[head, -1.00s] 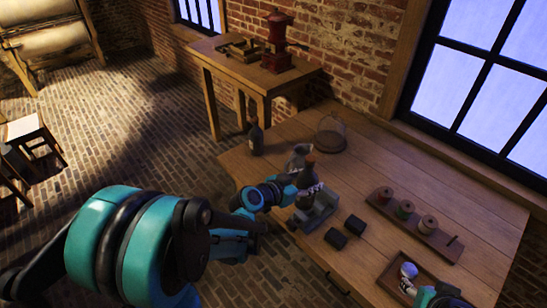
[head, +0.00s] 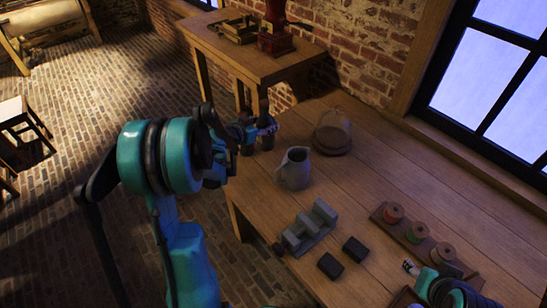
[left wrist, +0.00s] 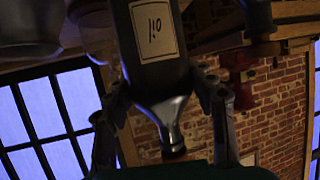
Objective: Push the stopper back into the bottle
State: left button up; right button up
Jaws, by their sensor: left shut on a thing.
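My left gripper (head: 262,128) is shut on a dark bottle (head: 268,141) at the back left of the table. In the left wrist view the bottle (left wrist: 158,65) has a pale label, and the fingers stand either side of its shoulder. A dark tip (left wrist: 173,153) shows at the neck's end; I cannot tell whether it is the stopper or the bare mouth. A second dark shape (head: 247,150), perhaps another bottle, stands close beside it. The grey stand (head: 308,230) is empty. My right gripper (head: 411,268) is at the lower right, its jaws unclear.
A grey pitcher (head: 293,170) and a glass dome (head: 333,132) stand behind the stand. Two black blocks (head: 342,258) lie to its right. A rack (head: 455,264) of spools is on the right. A small brown thing (head: 279,249) is at the table's front edge.

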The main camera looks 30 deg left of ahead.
aim_at(266, 143)
pick_arm(q)
jog(key=shift+s+r, duration=0.1)
jog(key=shift+s, duration=0.05)
jog(key=shift+f+b, duration=1.45)
jog(key=shift+f, duration=1.75)
notch_tip(266, 143, down, 4)
jog(key=shift+b, duration=1)
jog(key=shift+r, duration=0.15)
jog(key=o, duration=1.7)
